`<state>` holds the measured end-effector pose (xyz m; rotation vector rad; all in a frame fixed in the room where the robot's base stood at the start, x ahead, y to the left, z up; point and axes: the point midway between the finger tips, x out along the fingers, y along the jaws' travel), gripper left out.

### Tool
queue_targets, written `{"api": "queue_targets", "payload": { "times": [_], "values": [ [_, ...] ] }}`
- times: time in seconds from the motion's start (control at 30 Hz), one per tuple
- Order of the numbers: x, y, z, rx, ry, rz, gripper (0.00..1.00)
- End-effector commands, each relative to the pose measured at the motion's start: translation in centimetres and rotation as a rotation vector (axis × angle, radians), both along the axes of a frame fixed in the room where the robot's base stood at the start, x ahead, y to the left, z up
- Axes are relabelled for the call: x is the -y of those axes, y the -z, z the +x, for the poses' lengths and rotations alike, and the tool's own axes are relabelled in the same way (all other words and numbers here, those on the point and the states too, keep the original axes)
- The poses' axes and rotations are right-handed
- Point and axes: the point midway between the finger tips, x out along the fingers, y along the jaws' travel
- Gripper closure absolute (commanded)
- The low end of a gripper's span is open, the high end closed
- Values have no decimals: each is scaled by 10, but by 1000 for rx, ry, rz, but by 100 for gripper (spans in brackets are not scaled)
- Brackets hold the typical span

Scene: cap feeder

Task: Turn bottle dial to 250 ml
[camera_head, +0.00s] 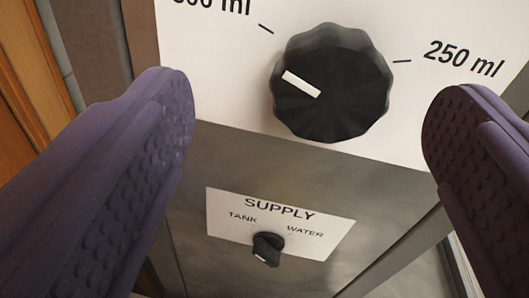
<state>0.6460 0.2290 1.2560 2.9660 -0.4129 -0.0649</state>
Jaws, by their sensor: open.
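The bottle dial (335,95) is a black scalloped knob on a white label plate (225,80) in the upper middle of the head view. Its white pointer mark (301,83) points up and left, toward the tick by the partly cut-off left ml label (212,6). The "250 ml" label (463,57) and its tick lie to the right of the dial. My gripper (308,115) is open and empty. One purple textured finger is left of the dial and the other is right of it, both apart from it in the picture.
Below the dial, a SUPPLY plate (230,228) marked TANK and WATER carries a small black knob (267,248) with its white mark pointing down and left. The panel around it is grey metal (300,172). An orange-brown wooden surface (28,115) stands at the far left.

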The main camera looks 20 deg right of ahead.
Motion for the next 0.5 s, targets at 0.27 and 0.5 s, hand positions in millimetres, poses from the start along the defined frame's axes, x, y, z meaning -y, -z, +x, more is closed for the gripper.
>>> {"api": "queue_targets", "payload": {
  "times": [0.27, 0.5],
  "values": [
    [11, 19, 8, -4, 74, -83, 14],
    [24, 19, 46, -5, 72, -79, 14]
  ]
}}
